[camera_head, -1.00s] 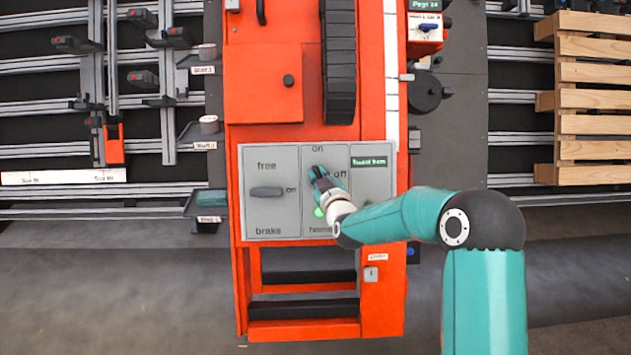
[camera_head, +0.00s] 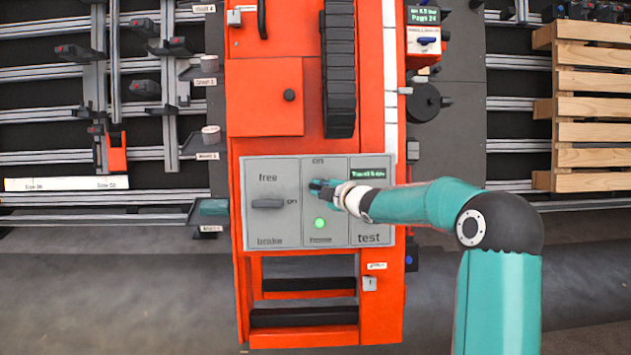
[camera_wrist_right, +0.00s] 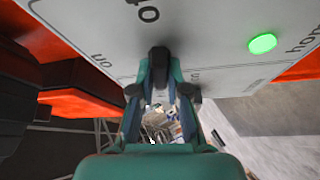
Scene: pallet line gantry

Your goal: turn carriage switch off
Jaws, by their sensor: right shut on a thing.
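The grey control panel (camera_head: 285,176) on the red machine has three sections. The middle one reads "on" at the top and "home" below, with a lit green lamp (camera_head: 319,222). My right gripper (camera_head: 316,186) is over this section, its fingers pointing left, shut on the dark carriage switch. In the right wrist view the switch handle (camera_wrist_right: 158,62) shows as a dark knob between the fingertips, against the panel face. The "off" label is covered in the head view. My left gripper is in neither view.
A second dark handle (camera_head: 268,203) lies horizontal in the panel's left section, between "free" and "brake". A small green display (camera_head: 370,172) and "test" are at right. A wooden pallet (camera_head: 592,120) stands far right; rails with clamps run at left.

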